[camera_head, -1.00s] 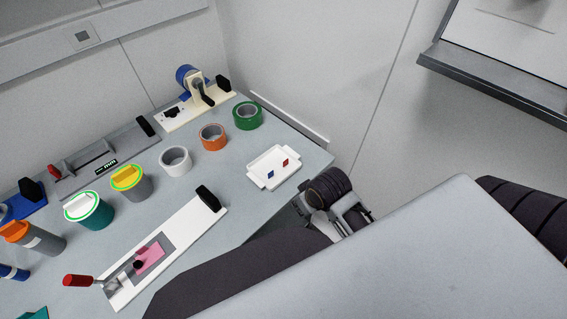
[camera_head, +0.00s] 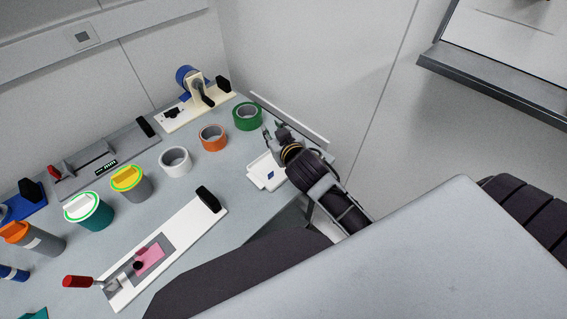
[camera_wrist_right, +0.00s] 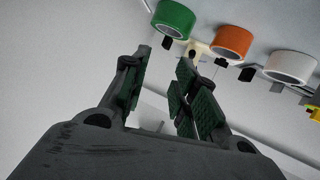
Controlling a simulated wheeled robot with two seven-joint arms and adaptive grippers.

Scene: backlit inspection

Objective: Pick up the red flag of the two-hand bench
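The red flag is hidden now behind my right gripper and wrist. My right gripper (camera_head: 274,131) is above the tray's far right side, with its fingers toward the green tape roll. In the right wrist view its two green-padded fingers (camera_wrist_right: 164,76) stand apart with nothing seen between them. Part of a white surface shows beyond them, but no flag can be made out there. My left gripper is out of view.
A green tape roll (camera_head: 247,116) stands just beyond my right gripper, with orange (camera_head: 213,137) and white (camera_head: 175,161) rolls to its left. A raised white rail (camera_head: 300,124) runs along the bench's right edge. Bare bench (camera_head: 222,180) lies left of the tray.

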